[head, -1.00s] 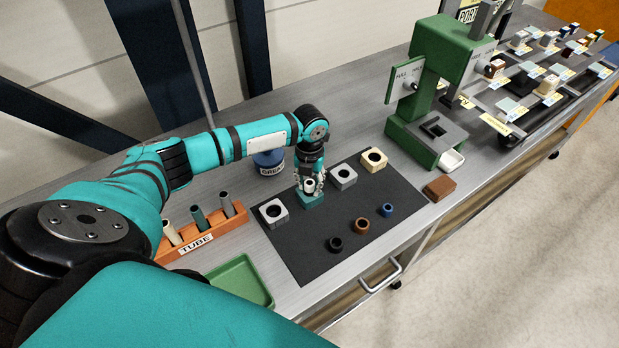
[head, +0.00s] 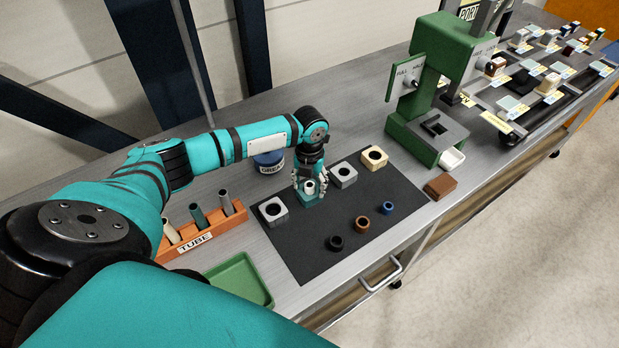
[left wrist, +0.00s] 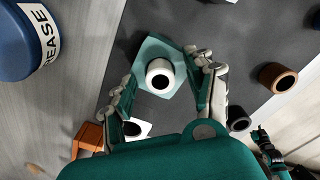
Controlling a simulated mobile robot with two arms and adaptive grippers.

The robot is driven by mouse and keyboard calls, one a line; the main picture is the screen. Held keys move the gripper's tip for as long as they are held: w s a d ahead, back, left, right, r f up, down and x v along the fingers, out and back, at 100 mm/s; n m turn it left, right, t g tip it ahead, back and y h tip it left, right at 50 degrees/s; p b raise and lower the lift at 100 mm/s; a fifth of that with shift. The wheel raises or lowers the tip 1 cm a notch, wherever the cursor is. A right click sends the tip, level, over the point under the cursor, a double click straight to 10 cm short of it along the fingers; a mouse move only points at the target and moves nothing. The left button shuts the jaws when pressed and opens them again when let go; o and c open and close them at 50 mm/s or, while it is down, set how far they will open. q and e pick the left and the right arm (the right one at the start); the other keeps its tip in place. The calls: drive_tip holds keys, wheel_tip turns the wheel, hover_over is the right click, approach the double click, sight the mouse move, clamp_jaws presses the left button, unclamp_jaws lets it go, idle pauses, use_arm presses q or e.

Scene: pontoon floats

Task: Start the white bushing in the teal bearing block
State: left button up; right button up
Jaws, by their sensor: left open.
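The teal bearing block (head: 310,202) stands on the dark mat, between two grey blocks. It also shows in the left wrist view (left wrist: 152,52). The white bushing (head: 310,187) stands at the top of the block, its dark bore facing up in the left wrist view (left wrist: 160,76). How deep it sits is hard to tell. My left gripper (head: 310,188) is open over the block. In the left wrist view its fingers (left wrist: 167,78) are on either side of the bushing, apart from it. A small dark and teal part at the lower right of that view may be my right gripper (left wrist: 264,140).
Grey blocks (head: 273,211) (head: 343,175) and a beige block (head: 374,157) share the mat (head: 310,262) with black (head: 336,243), brown (head: 361,224) and blue (head: 389,209) bushings. A grease tub (head: 268,162), orange tube rack (head: 205,238), green tray (head: 240,280) and green press (head: 425,100) stand around it.

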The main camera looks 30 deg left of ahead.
sight(309, 185)
use_arm(q)
wheel_tip(309, 185, up, 12)
idle(0.4)
idle(0.5)
